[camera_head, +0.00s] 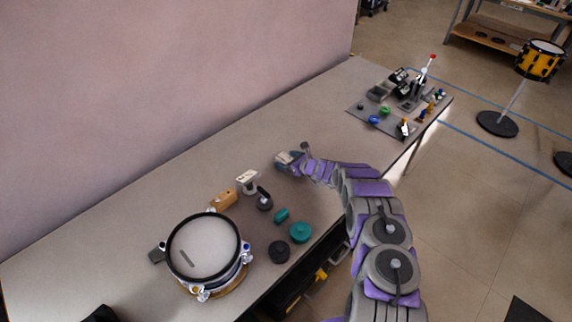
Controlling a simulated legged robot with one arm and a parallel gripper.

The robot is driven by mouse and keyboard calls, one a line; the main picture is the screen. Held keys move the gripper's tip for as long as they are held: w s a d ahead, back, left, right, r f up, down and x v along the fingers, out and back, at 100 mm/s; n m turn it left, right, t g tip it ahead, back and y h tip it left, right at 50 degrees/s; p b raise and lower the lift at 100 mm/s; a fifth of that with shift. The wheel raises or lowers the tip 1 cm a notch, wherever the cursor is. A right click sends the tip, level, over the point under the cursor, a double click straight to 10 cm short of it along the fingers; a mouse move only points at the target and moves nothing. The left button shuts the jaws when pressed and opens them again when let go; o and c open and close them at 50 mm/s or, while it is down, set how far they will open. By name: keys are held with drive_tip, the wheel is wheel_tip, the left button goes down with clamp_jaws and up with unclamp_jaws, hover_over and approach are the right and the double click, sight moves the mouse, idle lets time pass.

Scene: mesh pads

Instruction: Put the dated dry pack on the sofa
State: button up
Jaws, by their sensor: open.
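My gripper (295,160) is at the end of my purple and grey arm, low over the middle of the long grey table (180,172). It is open. A small pale item (284,157) shows at its tip; I cannot tell whether it touches the fingers or what it is. I cannot pick out a dated dry pack for certain at this size. No sofa shows in this view.
Left of my gripper are a white-topped item (247,177), a tan block (222,199), teal (300,232) and dark (279,251) round pieces, and a drum (204,245). A cluttered grey mat (365,112) lies at the far end.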

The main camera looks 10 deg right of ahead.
drive_tip(key=shift+w+a+f, duration=0.25)
drive_tip(key=shift+w+a, duration=0.05)
drive_tip(key=shift+w, duration=0.05)
drive_tip(key=c, duration=1.2)
drive_tip(key=shift+o, duration=0.2)
drive_tip(key=shift+r, duration=0.15)
